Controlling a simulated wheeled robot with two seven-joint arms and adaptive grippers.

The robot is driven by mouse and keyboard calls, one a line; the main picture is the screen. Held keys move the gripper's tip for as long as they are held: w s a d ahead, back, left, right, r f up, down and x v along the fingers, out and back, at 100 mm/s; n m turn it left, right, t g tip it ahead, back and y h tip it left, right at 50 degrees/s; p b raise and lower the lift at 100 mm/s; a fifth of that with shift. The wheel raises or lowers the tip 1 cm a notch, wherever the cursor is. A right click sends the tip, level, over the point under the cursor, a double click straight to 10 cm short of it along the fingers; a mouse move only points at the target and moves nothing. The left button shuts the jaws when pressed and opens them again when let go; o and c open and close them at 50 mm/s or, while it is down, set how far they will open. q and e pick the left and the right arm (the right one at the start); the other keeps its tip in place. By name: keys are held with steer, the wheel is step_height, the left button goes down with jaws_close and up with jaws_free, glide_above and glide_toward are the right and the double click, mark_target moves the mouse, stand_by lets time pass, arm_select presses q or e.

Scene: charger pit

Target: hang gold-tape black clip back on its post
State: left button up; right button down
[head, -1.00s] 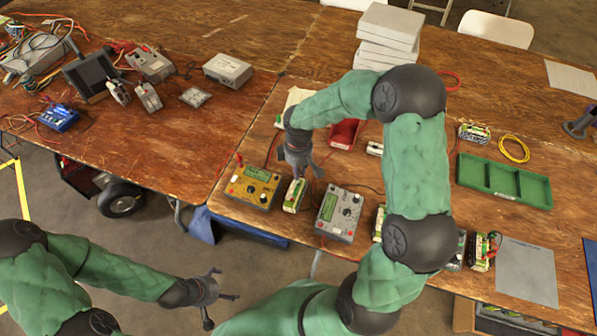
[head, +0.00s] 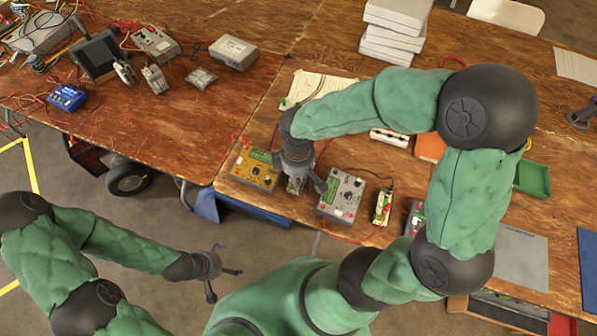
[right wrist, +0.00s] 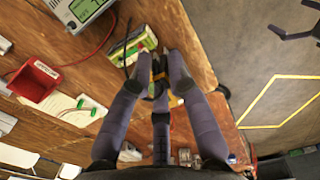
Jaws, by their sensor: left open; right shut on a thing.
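My right gripper (head: 302,187) is low over the front of the table, between the gold charger (head: 254,170) and the grey charger (head: 341,195). In the right wrist view its fingers are closed together on a small dark piece with yellow-gold on it, the gold-tape black clip (right wrist: 158,75), mostly hidden by the fingers. A green-and-white battery pack (right wrist: 134,46) lies just beyond the fingertips; in the head view the gripper covers most of it. I cannot tell whether the clip touches a post. My left gripper (head: 218,272) is open and empty in front of the table, over the floor.
Another battery pack (head: 383,206) stands right of the grey charger. A red tray (right wrist: 36,80) and a red cable lie near in the wrist view. White boxes (head: 394,30) are stacked at the back. The table's front edge is close to the gripper.

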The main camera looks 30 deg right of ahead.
steer(key=w+d+p, duration=0.2)
steer(key=w+p, duration=0.1)
steer(key=w, duration=1.4)
steer(key=shift+d+f+b, duration=0.2)
steer(key=shift+f+b, duration=1.4)
steer(key=shift+f, duration=0.7)
steer(key=shift+f, duration=0.1)
steer(key=shift+f+b, duration=2.15)
steer(key=shift+f, duration=1.2)
steer(key=shift+f, duration=0.25)
